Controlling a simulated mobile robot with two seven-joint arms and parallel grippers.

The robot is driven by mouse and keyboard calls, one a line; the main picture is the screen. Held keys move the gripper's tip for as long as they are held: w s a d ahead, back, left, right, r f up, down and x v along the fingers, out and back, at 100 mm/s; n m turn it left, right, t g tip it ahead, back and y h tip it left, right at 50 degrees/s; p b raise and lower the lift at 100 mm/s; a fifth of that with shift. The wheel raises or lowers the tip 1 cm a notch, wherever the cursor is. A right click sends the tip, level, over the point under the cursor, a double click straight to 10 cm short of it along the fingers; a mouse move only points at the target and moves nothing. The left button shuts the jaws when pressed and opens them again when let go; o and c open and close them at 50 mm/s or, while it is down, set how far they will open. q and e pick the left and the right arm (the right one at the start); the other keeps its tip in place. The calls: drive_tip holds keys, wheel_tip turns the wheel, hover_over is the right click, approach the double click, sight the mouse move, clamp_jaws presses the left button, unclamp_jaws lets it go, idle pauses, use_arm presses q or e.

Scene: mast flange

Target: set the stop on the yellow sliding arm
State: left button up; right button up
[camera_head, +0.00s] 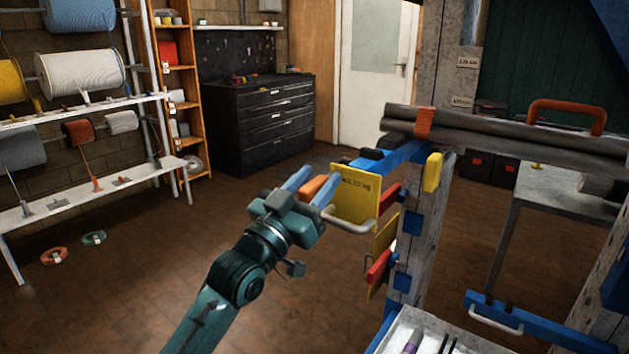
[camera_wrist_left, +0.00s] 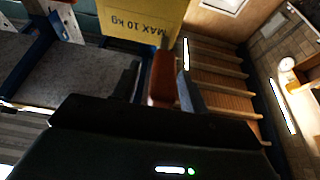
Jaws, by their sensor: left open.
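My left gripper (camera_head: 311,188) is open, at the end of my teal arm, left of the post. An orange-red piece (camera_head: 313,186) lies between its fingers; in the left wrist view this red-brown piece (camera_wrist_left: 163,78) also stands between the fingers. I cannot tell whether they touch it. A yellow plate with weight lettering (camera_head: 357,196) is just right of the fingers, with a grey handle (camera_head: 350,224) below. In the left wrist view a yellow plate (camera_wrist_left: 140,18) reads "MAX 10 kg". A second yellow plate (camera_head: 384,240) is lower. Which piece is the stop is unclear. My right gripper is not in view.
A blue arm (camera_head: 400,155) on the post (camera_head: 428,225) carries grey pipes (camera_head: 510,138) with an orange strap (camera_head: 425,122). Red pieces (camera_head: 379,266) stick out by the lower plate. A steel table (camera_head: 565,190) stands behind right. The floor left of my arm is mostly clear.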

use_arm(q)
drive_tip(key=shift+c, duration=0.5)
clamp_jaws()
